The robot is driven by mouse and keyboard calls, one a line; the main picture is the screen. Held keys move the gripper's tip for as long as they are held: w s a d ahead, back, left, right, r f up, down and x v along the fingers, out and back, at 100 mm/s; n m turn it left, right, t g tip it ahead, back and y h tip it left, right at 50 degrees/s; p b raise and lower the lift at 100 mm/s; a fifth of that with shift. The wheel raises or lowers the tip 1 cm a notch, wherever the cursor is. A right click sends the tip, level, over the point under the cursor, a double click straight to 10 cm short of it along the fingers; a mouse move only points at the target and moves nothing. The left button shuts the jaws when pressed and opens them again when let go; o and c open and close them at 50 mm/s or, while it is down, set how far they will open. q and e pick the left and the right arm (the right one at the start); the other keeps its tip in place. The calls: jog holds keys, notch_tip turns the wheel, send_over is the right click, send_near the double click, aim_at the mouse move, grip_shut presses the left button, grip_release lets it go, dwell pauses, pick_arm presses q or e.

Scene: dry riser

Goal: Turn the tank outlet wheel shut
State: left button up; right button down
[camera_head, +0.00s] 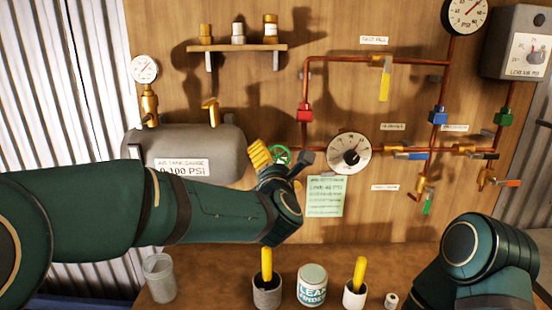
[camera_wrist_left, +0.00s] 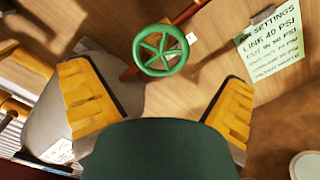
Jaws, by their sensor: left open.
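The tank outlet wheel (camera_head: 281,153) is a small green spoked handwheel at the right end of the grey tank (camera_head: 190,146), on a copper pipe. It also shows whole in the left wrist view (camera_wrist_left: 160,50), ahead of the fingertips and roughly between them. My left gripper (camera_head: 279,161) is at the wheel in the head view. In the left wrist view its yellow-padded fingers (camera_wrist_left: 158,82) are spread wide and empty, with no visible contact on the wheel. The wheel's lower part is partly hidden by my gripper in the head view. My right gripper is out of view.
A settings note (camera_head: 325,196) hangs right of my left gripper, below a round gauge (camera_head: 349,154). A red valve block (camera_head: 304,113) sits above the wheel. A glass (camera_head: 160,277), yellow-handled brushes and a leak finder tin (camera_head: 312,286) stand on the bench below.

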aim_at(276, 159)
pick_arm(q)
jog(key=shift+w, duration=2.35)
jog(key=c, duration=1.2)
